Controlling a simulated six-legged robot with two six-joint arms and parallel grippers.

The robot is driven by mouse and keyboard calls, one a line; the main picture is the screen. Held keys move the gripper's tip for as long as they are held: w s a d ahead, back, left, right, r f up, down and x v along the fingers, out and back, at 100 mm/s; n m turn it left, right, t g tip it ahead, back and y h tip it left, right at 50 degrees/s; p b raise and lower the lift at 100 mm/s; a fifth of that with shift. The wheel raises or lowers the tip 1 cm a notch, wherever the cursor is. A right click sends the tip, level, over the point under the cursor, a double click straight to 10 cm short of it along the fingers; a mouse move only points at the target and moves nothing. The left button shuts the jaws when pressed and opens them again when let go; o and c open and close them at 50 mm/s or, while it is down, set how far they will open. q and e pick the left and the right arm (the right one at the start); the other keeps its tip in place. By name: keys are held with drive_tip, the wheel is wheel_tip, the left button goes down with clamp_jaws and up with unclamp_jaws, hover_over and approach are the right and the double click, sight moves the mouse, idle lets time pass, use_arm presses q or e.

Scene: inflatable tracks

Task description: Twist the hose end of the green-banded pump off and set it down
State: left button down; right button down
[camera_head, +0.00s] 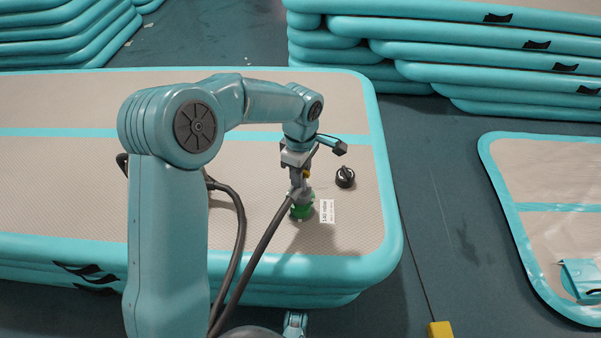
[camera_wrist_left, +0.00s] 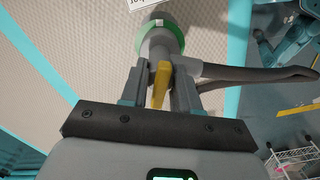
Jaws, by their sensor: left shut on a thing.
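The grey hose end (camera_head: 296,194) stands upright on the inflatable track's top, with a green ring (camera_head: 302,210) around its foot. In the left wrist view the hose end (camera_wrist_left: 162,45) meets the green ring (camera_wrist_left: 141,45), and a yellow lever (camera_wrist_left: 161,85) sits between my fingers. The dark hose (camera_head: 262,245) runs from its side down toward the front; it also shows in the left wrist view (camera_wrist_left: 250,76). My left gripper (camera_head: 299,176) is shut on the hose end from above; its fingers (camera_wrist_left: 163,88) lie on both sides. The pump body is not clearly visible. My right gripper is not in view.
A black cap (camera_head: 345,177) and a white label (camera_head: 327,211) lie on the track (camera_head: 240,210) right of the hose end. Stacked tracks (camera_head: 450,50) stand behind. Another track (camera_head: 550,190) lies at right, and a yellow block (camera_head: 439,329) on the floor.

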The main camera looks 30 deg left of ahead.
use_arm(q)
drive_tip(key=shift+n, duration=1.2)
drive_tip(key=shift+r, duration=0.1)
drive_tip(key=shift+r+p, duration=1.85)
drive_tip(key=shift+r, duration=0.55)
